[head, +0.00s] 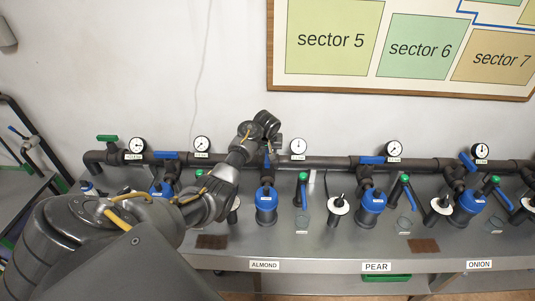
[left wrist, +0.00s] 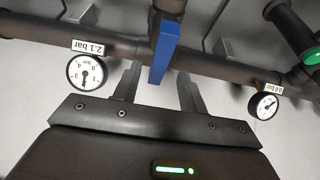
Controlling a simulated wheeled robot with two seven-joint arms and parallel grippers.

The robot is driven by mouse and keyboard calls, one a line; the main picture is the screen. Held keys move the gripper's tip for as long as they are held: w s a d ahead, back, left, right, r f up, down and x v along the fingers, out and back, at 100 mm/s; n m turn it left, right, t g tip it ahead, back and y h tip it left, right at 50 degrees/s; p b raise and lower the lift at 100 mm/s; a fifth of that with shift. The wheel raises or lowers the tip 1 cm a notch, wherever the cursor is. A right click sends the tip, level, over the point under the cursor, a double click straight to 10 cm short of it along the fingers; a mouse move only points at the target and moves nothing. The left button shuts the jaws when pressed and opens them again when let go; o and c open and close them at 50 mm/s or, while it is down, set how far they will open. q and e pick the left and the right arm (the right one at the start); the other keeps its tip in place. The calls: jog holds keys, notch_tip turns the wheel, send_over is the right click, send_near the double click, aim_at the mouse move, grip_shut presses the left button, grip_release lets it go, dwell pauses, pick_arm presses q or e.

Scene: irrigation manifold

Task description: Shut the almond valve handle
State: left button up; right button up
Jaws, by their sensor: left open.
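The almond valve handle is a blue lever; it shows large in the left wrist view (left wrist: 164,50), pointing across the dark main pipe. In the head view the blue almond handle (head: 267,161) is small and partly hidden by my left gripper (head: 271,146). In the left wrist view my left gripper (left wrist: 158,88) is open, with one finger on each side of the handle's near end. Gaps show between the fingers and the handle. The white ALMOND label (head: 264,265) is on the bench edge below. My right gripper is not in view.
The dark main pipe (head: 325,162) runs along the wall with gauges, including one (head: 298,146) right of my gripper. A blue filter (head: 266,200) hangs below the almond valve. The pear handle (head: 372,160) lies along the pipe. A green-topped valve (head: 303,177) stands nearby.

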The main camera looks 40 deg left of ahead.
pick_arm(q)
jog(key=shift+p+x, duration=0.3)
jog(key=shift+x, duration=1.5)
grip_shut()
